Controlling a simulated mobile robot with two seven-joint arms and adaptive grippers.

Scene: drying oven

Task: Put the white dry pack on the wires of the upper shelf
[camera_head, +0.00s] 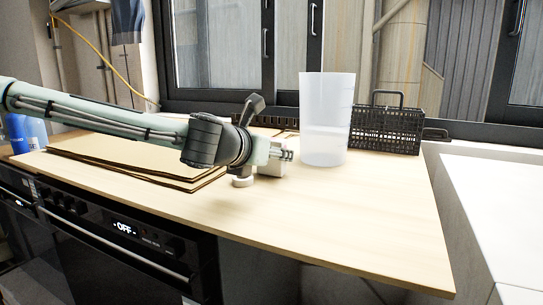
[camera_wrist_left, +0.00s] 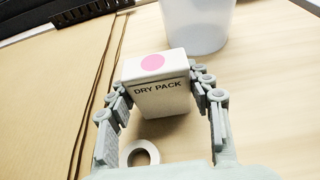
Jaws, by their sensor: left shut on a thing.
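The white dry pack (camera_wrist_left: 161,98), a small box with a pink dot on top and "DRY PACK" on its side, is between the fingers of my left gripper (camera_wrist_left: 163,86). The gripper is shut on it, one finger on each side. In the head view my left gripper (camera_head: 283,157) is over the wooden worktop, and the pack (camera_head: 270,169) is mostly hidden behind it. I cannot tell whether the pack still touches the worktop. The black oven front (camera_head: 125,240) below shows "OFF". The shelf wires are not in view. My right gripper is not in view.
A tall translucent beaker (camera_head: 326,125) stands just right of my left gripper. A black basket (camera_head: 388,130) is behind it. Flat cardboard sheets (camera_head: 110,152) lie to the left. A white ring (camera_head: 242,182) lies by the gripper. The front right of the worktop (camera_head: 370,215) is clear.

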